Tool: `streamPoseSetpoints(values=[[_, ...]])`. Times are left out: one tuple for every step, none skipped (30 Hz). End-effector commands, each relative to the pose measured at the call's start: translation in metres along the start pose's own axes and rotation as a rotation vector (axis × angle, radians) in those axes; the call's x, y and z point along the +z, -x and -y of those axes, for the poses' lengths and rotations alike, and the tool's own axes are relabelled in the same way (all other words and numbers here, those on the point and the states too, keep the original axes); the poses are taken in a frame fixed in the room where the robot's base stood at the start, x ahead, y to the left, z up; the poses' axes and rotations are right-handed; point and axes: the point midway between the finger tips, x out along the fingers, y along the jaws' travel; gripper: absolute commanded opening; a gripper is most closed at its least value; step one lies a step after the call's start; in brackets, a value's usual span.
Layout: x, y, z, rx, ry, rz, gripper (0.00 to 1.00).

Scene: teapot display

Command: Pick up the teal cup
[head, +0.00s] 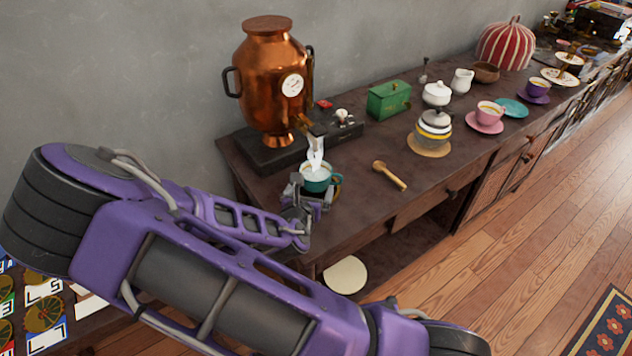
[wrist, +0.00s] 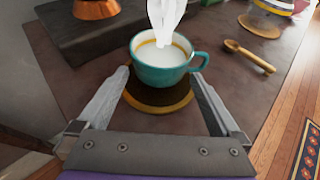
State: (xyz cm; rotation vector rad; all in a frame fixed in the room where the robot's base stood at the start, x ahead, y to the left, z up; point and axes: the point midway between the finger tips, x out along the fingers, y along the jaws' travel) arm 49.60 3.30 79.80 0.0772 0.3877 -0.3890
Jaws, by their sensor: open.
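The teal cup (head: 316,179) stands upright near the left end of the dark wooden counter, in front of the copper urn. A dark round coaster with a gold rim (wrist: 158,109) shows below the cup. My gripper (wrist: 162,82) is open, with its two fingers spread on either side of the coaster and the tips near the cup's sides. I cannot tell if they touch it. In the head view my gripper (head: 312,196) partly hides the cup's base.
The copper urn (head: 270,75) stands on a dark base behind the cup. A wooden spoon (head: 389,176) lies to the right. A green box (head: 389,99), a stacked teapot set (head: 434,124) and a pink cup (head: 488,114) stand farther right.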

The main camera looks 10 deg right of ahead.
Motion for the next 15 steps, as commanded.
streamPoseSetpoints(values=[[0.0,-0.004,0.0,-0.001,-0.001,0.0,1.0],[0.0,-0.005,0.001,-0.001,-0.001,0.0,1.0],[0.0,-0.006,0.001,-0.001,-0.001,0.0,1.0],[0.0,-0.008,0.001,-0.001,-0.001,0.0,1.0],[0.0,-0.01,0.001,-0.001,-0.001,0.001,1.0],[-0.001,-0.014,0.0,-0.001,-0.001,0.001,1.0],[-0.001,-0.018,0.0,-0.001,-0.001,0.0,1.0],[-0.001,-0.023,0.001,-0.002,-0.001,0.0,1.0],[-0.002,-0.029,0.001,-0.002,-0.001,0.0,1.0],[-0.002,-0.034,0.001,-0.003,-0.002,0.001,1.0],[-0.001,-0.039,0.001,-0.002,-0.002,0.001,1.0],[-0.001,-0.045,0.001,-0.002,-0.002,0.001,1.0],[-0.002,-0.05,0.001,-0.002,-0.002,0.0,1.0],[-0.001,-0.053,0.001,-0.001,-0.002,0.0,1.0],[-0.001,-0.057,0.0,-0.001,-0.002,0.0,1.0]])
